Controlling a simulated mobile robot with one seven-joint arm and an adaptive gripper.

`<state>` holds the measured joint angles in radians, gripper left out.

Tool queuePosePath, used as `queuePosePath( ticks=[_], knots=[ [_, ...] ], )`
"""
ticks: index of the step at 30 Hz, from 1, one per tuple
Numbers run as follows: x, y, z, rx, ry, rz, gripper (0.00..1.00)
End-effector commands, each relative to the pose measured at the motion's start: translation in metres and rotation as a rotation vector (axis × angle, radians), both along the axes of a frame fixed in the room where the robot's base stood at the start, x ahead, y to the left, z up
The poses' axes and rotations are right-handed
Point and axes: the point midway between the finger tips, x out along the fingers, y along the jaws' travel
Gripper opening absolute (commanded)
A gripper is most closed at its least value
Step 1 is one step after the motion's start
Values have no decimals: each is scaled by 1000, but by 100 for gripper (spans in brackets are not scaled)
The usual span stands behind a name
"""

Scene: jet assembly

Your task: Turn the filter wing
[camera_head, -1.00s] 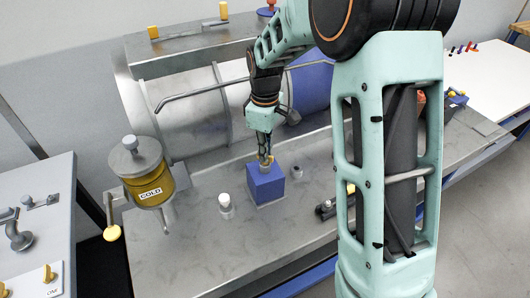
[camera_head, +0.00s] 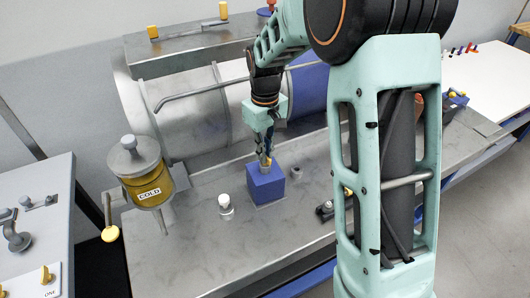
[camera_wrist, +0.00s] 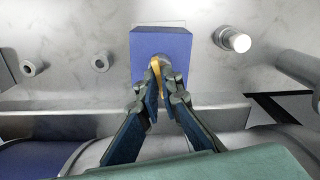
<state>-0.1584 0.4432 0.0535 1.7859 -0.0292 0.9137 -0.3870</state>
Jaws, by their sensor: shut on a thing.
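The filter wing is a small yellow tab (camera_wrist: 156,67) on top of a blue block (camera_wrist: 148,45). The block (camera_head: 266,186) stands on the metal bench in the head view. My gripper (camera_wrist: 160,72) points down at the block's top, its fingers closed around the yellow wing. In the head view my gripper (camera_head: 266,160) reaches the block from above, and its fingers hide most of the wing. A round metal fitting shows beside the wing in the wrist view.
A large metal cylinder (camera_head: 195,120) lies behind.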

Motion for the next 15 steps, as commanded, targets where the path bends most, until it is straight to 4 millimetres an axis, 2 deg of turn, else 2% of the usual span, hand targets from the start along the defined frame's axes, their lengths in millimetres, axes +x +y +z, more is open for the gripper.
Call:
queuePosePath(
  ticks=[15],
  knots=[
    [0,0,1,0,-1,-238,0]
  ],
)
